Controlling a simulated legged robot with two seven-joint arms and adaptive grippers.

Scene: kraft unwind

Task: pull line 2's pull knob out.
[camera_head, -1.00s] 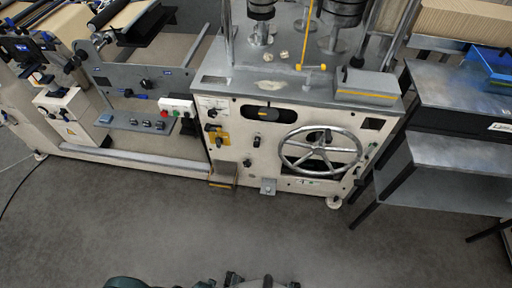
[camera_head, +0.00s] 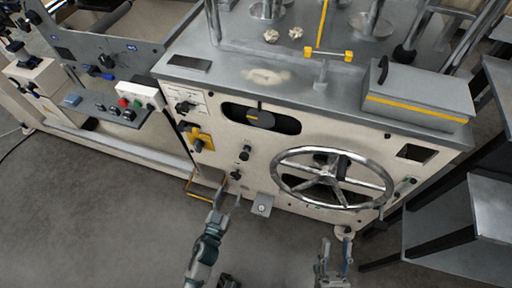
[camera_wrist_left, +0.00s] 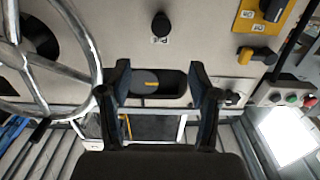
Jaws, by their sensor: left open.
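The cream machine front (camera_head: 225,110) carries several black knobs. One black knob (camera_head: 244,153) sits below the dark oval slot, and it seems to be the knob at the top of the left wrist view (camera_wrist_left: 161,25). A yellow plate (camera_head: 203,139) with dark knobs is to its left; it also shows in the left wrist view (camera_wrist_left: 262,30). I cannot tell which knob belongs to line 2. My left gripper (camera_head: 229,194) is open and empty, below the knobs and apart from the panel. My right gripper (camera_head: 336,250) appears open and empty, below the handwheel.
A large metal handwheel (camera_head: 333,179) stands out from the panel's right side. A small metal bracket (camera_head: 262,205) and a yellow-edged step (camera_head: 205,187) are low near my left gripper. A steel table (camera_head: 480,220) stands at the right. The floor at left is clear.

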